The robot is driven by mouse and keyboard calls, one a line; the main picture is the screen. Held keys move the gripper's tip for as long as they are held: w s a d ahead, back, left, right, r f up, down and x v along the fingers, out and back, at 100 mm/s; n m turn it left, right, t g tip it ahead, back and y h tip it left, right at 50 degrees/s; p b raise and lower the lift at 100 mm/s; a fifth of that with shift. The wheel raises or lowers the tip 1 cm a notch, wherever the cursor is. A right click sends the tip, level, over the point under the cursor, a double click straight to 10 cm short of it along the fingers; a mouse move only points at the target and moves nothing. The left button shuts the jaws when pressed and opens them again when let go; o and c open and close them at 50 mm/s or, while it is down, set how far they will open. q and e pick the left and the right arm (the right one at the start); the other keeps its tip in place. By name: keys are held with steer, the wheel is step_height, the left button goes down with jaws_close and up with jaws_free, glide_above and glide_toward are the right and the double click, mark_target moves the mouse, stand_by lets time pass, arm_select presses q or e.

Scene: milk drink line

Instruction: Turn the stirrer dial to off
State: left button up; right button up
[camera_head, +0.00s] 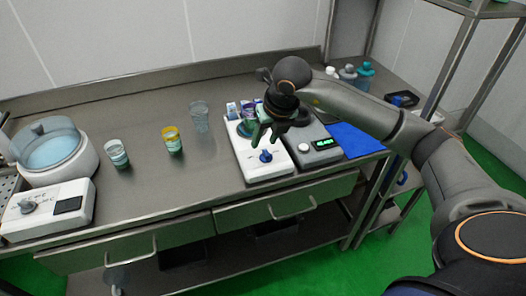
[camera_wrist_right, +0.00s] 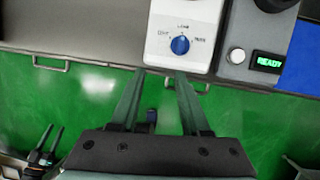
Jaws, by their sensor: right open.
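A blue dial (camera_head: 265,156) sits on the front of a white unit (camera_head: 259,173) on the steel counter. The dial also shows in the right wrist view (camera_wrist_right: 180,45), with small printed labels around it that are hard to read; its pointer setting is unclear. My right gripper (camera_head: 262,135) is open and empty, its fingers above the white unit near the dial in the head view. In the right wrist view its fingers (camera_wrist_right: 158,76) point toward the unit's front edge, apart from the dial. Dark prongs (camera_wrist_right: 47,145) at lower left there may be my left gripper.
A grey unit (camera_head: 318,143) with a green READY display stands right of the white unit, beside a blue mat (camera_head: 358,141). Cups (camera_head: 172,140) stand to the left. Further left are a round bath (camera_head: 52,150) and a box with a grey knob (camera_head: 50,210).

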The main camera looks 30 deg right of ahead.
mark_target(266, 152)
steer(key=shift+m+h, duration=0.3)
steer(key=shift+h, duration=0.3)
steer(key=w+d+f, duration=0.1)
steer(key=f, duration=0.2)
steer(key=w+d+f+p, duration=0.1)
steer(key=w+f, duration=0.1)
steer(key=f, duration=0.1)
steer(key=w+d+f, duration=0.1)
steer(key=w+f, duration=0.1)
steer(key=f, duration=0.2)
steer(key=shift+d+p, duration=0.3)
steer(key=shift+d, duration=0.1)
steer(key=shift+s, duration=0.1)
jaws_close()
